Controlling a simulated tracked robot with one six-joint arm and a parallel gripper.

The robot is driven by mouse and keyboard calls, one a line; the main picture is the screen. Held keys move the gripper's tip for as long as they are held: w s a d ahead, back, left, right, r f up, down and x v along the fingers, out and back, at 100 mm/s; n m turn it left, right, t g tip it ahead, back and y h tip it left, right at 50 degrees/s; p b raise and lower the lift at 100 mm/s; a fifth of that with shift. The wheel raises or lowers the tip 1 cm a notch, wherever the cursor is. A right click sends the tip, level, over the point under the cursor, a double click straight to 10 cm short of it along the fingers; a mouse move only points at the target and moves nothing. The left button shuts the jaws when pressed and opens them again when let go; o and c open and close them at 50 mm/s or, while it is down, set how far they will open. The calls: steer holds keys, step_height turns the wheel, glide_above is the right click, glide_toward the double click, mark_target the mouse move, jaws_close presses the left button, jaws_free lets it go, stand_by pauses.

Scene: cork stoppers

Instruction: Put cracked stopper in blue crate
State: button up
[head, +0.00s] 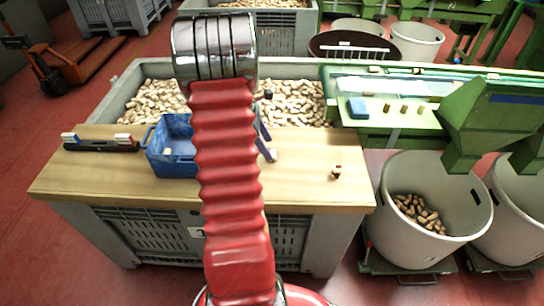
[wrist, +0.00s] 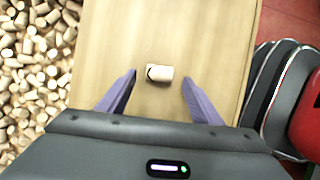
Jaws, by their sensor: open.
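A pale cork stopper (wrist: 160,73) with a dark, crack-like mark at its left end lies on its side on the wooden bench in the wrist view. In the head view a pale stopper (head: 273,155) lies beside my finger and seems to be the same one. My gripper (wrist: 158,82) is open, its purple fingers on either side of the stopper, with a gap on both sides. In the head view my gripper (head: 270,147) is partly hidden by my arm. The blue crate (head: 171,166) stands on the bench left of my arm, with a pale stopper (head: 167,152) inside.
Another stopper with dark marks (head: 336,173) lies on the bench at the right. A black holder (head: 100,146) with red-and-white items lies left of the crate. A big grey bin (head: 128,84) of corks stands behind the bench. A green machine (head: 400,118) stands at the right.

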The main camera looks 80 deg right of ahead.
mark_target(272, 152)
steer(key=shift+x, duration=1.9)
steer(key=shift+c, duration=0.4)
steer(key=c, duration=1.1)
steer(key=shift+c, duration=0.2)
steer(key=shift+r, duration=0.1)
step_height(272, 152, up, 10)
